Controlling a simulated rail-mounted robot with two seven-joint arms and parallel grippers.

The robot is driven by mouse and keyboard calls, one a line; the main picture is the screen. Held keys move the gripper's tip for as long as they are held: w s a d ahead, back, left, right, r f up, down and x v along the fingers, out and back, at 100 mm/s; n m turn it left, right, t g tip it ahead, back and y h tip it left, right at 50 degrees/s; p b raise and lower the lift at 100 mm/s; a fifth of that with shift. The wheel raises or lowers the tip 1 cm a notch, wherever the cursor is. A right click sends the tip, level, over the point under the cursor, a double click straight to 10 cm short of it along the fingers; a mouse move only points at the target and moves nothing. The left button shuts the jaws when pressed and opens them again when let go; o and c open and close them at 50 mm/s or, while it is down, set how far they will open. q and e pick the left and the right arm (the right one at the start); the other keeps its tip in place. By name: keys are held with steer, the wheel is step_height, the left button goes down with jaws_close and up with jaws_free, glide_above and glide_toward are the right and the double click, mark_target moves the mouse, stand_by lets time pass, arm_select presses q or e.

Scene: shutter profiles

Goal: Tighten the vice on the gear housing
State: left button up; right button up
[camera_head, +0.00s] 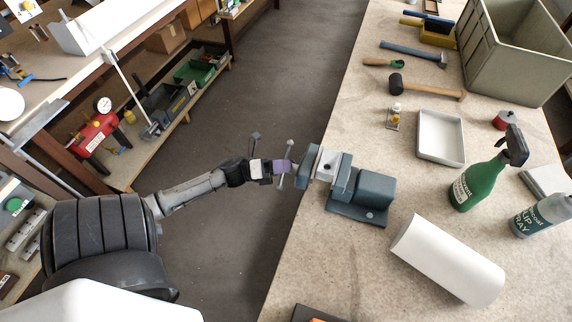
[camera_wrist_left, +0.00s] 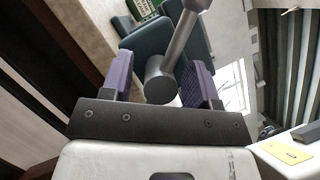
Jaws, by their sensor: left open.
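The blue-grey vice (camera_head: 374,190) stands at the left edge of the workbench, its front jaw (camera_head: 307,166) toward the aisle. A pale block, apparently the gear housing (camera_head: 327,163), sits between the jaws; I cannot tell if both jaws touch it. The vice's metal handle bar (camera_head: 284,171) stands slanted at the screw end. My left gripper (camera_head: 281,167) is at the handle, with purple finger pads. In the left wrist view the open fingers (camera_wrist_left: 160,84) stand either side of the round screw head (camera_wrist_left: 161,80), with the bar rising past them. The right gripper is not in view.
On the workbench are a white cylinder (camera_head: 447,262), a green spray bottle (camera_head: 482,180), a grey spray bottle (camera_head: 540,216), a pale tray (camera_head: 440,138), a mallet (camera_head: 425,88) and a large crate (camera_head: 515,55). The aisle floor (camera_head: 285,80) left of the bench is clear.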

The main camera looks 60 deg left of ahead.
arm_select(q)
steer(key=shift+c, duration=0.4)
jaws_close()
